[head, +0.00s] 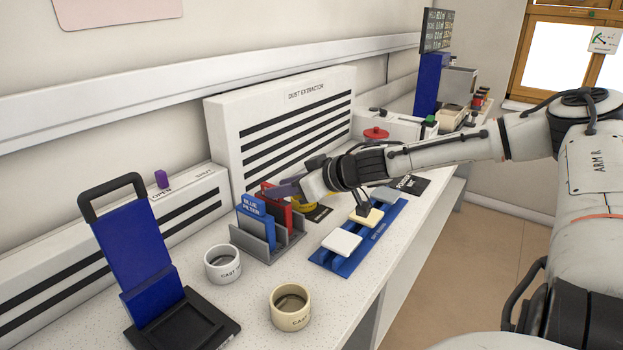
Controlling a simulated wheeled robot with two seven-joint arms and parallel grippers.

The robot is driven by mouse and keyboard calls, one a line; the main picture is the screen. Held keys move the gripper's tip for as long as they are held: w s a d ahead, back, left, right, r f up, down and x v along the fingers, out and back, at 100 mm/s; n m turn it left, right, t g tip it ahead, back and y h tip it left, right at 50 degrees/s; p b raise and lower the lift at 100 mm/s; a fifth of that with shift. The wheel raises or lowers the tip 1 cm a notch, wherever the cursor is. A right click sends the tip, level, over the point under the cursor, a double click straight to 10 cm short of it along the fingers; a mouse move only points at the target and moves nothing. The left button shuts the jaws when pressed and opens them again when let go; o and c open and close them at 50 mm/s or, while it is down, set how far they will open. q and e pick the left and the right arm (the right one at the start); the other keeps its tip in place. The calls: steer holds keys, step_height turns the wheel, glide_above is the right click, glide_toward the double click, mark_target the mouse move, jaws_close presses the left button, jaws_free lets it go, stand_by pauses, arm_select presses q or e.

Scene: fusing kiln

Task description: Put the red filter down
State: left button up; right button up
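The red filter (279,219) stands upright in a slot of the grey rack (259,250), just right of the blue filter (250,213). My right gripper (276,190) is at the top of the red filter, reaching in from the right. A finger overlaps the filter's upper edge in the picture. I cannot tell whether the fingers are closed on it or apart. The filter's top is partly hidden by the gripper. My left gripper is not in view.
White cup (222,264) and cream cup (290,307) stand before the rack. A blue tray (324,258) with pale tiles lies right of it, below my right arm. A blue stand (137,245) is at left; the dust extractor (290,125) rises behind. Counter between the cups and tray is clear.

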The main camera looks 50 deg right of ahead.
steer(key=v, duration=1.1)
steer(key=shift+b, duration=0.45)
